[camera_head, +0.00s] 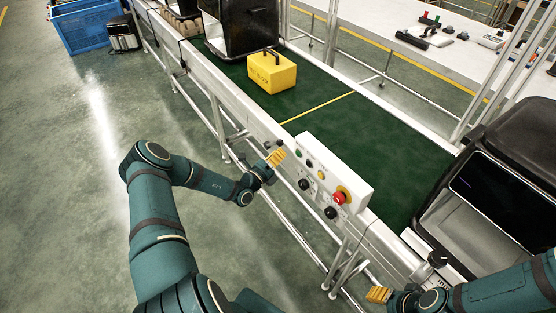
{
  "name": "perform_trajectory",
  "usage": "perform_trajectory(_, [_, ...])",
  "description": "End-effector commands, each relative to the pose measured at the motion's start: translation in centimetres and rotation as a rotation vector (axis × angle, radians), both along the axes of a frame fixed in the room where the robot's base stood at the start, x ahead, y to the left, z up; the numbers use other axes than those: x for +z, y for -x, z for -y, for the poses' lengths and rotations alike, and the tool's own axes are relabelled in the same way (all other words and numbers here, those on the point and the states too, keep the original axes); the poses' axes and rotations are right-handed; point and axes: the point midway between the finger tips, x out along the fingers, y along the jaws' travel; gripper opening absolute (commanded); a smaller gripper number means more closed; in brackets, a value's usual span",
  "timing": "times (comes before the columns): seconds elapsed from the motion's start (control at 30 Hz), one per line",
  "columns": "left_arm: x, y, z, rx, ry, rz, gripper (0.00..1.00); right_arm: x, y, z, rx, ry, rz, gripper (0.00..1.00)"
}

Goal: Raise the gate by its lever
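My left gripper (276,157) has yellow fingers and is at the left end of the white control panel (349,178) on the conveyor's near side. A small dark knob, perhaps the end of a lever, (279,143) shows just beyond its fingertips. I cannot tell whether they touch or how far the fingers are apart. My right gripper (378,295) is low, below the panel and near the conveyor's leg; its finger opening is too small to read. I cannot pick out a gate with certainty. A thin yellow line (318,108) crosses the green belt.
The panel has a red button (340,196) and black knobs. A blue crate (90,28) is at upper left.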

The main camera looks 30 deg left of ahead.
Motion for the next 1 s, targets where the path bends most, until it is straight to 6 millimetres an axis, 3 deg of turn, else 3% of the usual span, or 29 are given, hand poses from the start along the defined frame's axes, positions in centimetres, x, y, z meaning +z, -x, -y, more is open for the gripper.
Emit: perform_trajectory(1.0, [1.7,-0.4,-1.0,0.001,0.112,-0.044,0.00,1.5,0.2,0.0,0.000,-0.001,-0.004,0.47])
